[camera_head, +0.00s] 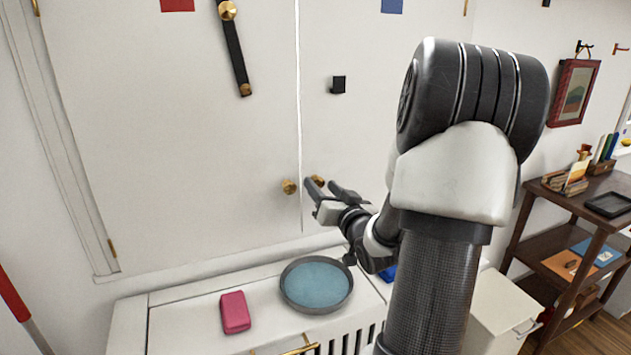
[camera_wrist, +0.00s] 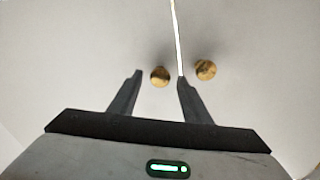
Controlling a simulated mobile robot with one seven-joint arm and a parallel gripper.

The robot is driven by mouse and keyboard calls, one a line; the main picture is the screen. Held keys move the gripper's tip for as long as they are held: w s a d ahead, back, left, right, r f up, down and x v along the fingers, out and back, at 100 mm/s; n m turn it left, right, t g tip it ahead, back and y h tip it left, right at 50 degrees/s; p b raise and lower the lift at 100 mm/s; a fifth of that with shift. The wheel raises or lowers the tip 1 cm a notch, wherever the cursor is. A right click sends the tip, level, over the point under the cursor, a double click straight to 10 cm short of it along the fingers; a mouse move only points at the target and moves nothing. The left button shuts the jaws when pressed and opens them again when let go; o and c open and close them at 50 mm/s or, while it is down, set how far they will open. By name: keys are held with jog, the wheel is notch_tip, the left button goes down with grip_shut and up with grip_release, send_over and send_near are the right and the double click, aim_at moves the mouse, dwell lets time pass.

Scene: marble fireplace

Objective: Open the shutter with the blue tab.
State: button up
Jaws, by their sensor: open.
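The shutter with the blue tab (camera_head: 392,6) is the right-hand white panel (camera_head: 350,130) in the head view. It is closed against the left shutter (camera_head: 150,120), which has a red tab (camera_head: 177,5). Brass knobs sit on either side of the thin seam: the left knob (camera_head: 289,186) and the right knob (camera_head: 318,181). My gripper (camera_head: 323,183) is open at the right knob. In the wrist view, one knob (camera_wrist: 160,76) shows between the fingers and the other (camera_wrist: 205,69) lies outside them. Whether the fingers touch the knob is unclear.
A black latch bar (camera_head: 234,50) hangs on the left shutter, clear of the black catch (camera_head: 338,85) on the right one. Below, a round blue-bottomed dish (camera_head: 317,285) and a pink block (camera_head: 235,312) sit on the white ledge. A dark shelf (camera_head: 555,200) stands right.

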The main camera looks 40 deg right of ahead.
jog(key=shift+w, duration=0.15)
grip_shut()
dwell(0.4)
